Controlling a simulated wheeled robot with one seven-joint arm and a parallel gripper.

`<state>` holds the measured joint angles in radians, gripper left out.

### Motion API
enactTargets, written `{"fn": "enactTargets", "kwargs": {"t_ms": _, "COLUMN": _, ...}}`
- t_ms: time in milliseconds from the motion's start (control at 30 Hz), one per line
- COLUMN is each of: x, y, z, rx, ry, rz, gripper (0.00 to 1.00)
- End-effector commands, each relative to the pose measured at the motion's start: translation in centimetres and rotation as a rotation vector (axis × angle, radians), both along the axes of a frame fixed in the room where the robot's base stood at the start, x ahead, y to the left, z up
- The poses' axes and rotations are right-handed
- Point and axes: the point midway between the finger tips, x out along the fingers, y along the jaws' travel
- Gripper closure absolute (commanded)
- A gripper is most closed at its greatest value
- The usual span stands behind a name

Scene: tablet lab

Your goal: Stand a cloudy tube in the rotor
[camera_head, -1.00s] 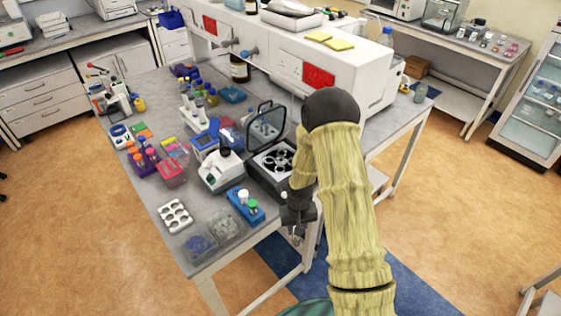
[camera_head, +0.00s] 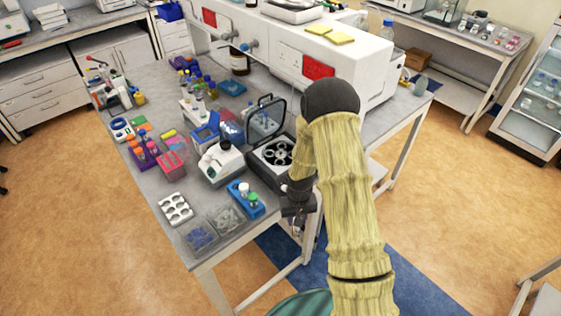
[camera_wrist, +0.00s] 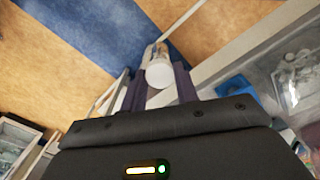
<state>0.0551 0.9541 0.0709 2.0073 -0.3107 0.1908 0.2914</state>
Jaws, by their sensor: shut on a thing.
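My gripper (camera_head: 297,222) hangs beside the bench's right edge, in front of the centrifuge. In the wrist view its two fingers (camera_wrist: 158,88) are shut on a white-capped tube (camera_wrist: 159,73). The tube's body is mostly hidden behind the cap, so I cannot tell whether its contents are cloudy. The rotor (camera_head: 278,154) is a pale disc with several dark round holes. It sits in the dark centrifuge (camera_head: 262,173), whose clear-windowed lid (camera_head: 264,117) stands open. My arm partly covers the right side of the centrifuge.
A blue rack (camera_head: 250,210) with a white-capped and a green-capped tube stands near the bench's front right edge. A white holed rack (camera_head: 176,208) and clear trays (camera_head: 200,237) lie at the front.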

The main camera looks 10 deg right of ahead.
Motion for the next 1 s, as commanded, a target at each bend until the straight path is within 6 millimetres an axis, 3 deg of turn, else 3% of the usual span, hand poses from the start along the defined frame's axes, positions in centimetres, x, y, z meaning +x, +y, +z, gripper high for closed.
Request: {"fn": "enactTargets", "kwargs": {"t_ms": 1000, "x": 0.1, "y": 0.0, "z": 15.0, "rx": 0.001, "ry": -0.003, "rz": -0.001, "gripper": 0.84}}
